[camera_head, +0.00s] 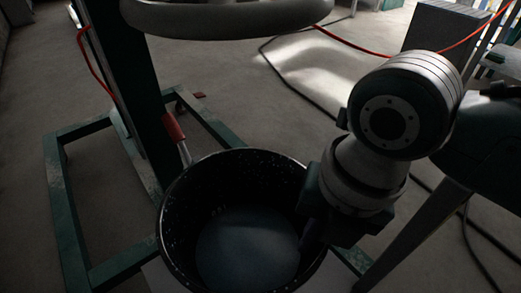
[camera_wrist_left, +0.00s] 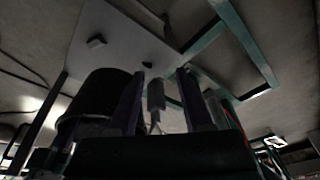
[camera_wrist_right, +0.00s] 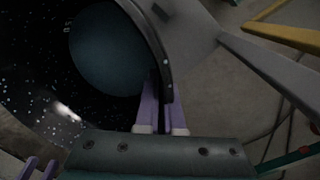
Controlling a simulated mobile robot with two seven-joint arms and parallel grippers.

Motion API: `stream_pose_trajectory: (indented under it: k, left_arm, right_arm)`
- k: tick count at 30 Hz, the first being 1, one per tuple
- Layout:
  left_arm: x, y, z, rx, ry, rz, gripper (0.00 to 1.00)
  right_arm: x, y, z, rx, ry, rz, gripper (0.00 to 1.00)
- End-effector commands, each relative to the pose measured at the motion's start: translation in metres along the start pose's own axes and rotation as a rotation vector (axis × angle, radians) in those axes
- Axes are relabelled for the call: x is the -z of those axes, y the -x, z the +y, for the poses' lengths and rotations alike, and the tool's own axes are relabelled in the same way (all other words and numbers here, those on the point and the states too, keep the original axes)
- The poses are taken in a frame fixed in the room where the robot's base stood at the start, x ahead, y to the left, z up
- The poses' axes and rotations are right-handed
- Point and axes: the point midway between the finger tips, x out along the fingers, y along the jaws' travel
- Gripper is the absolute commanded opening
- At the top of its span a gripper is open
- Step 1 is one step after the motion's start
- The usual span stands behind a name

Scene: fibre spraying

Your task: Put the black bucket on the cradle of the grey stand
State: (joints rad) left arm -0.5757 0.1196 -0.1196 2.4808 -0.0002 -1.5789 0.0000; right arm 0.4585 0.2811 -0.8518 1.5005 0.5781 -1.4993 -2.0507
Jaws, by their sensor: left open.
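The black bucket (camera_head: 175,205) is upright and open-topped at the lower middle of the head view, with a grey-blue round area inside. My right gripper (camera_head: 318,225) is at its right rim. In the right wrist view the purple fingers (camera_wrist_right: 161,105) are close together on either side of the bucket's rim (camera_wrist_right: 150,35). The bucket also shows dark in the left wrist view (camera_wrist_left: 92,100). My left gripper (camera_wrist_left: 160,88) is open, with a grey post-like thing between or beyond its fingers; contact is unclear. A thick grey ring (camera_head: 225,18) crosses the top; I cannot tell whether it is the cradle.
A dark green frame (camera_head: 58,190) with an upright column (camera_head: 128,80) stands left of the bucket. A red-handled lever (camera_head: 173,127) rises close behind the bucket. A pale plate (camera_wrist_left: 120,45) shows in the left wrist view. Cables cross the floor. A grey block (camera_head: 440,28) stands at the back right.

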Motion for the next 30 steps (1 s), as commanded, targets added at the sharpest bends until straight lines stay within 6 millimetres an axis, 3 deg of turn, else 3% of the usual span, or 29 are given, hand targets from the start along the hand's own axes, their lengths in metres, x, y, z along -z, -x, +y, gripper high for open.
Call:
stream_pose_trajectory:
  k: [6, 14, 21, 30]
  left_arm:
    - [-0.011, -0.029, 0.003, -0.005, 0.005, -0.006, 0.5]
    - [-0.016, -0.04, 0.003, -0.005, 0.005, -0.008, 0.5]
    - [-0.023, -0.061, 0.003, -0.003, 0.002, -0.008, 0.5]
    - [-0.022, -0.059, 0.002, 0.002, -0.005, -0.009, 0.5]
  right_arm:
    - [0.001, -0.044, -0.004, -0.004, -0.001, 0.001, 0.0]
    - [0.0, -0.062, -0.006, -0.005, -0.001, -0.002, 0.0]
    - [0.0, -0.094, -0.011, -0.004, -0.002, -0.001, 0.0]
    - [0.0, -0.093, -0.011, -0.004, 0.0, -0.002, 0.0]
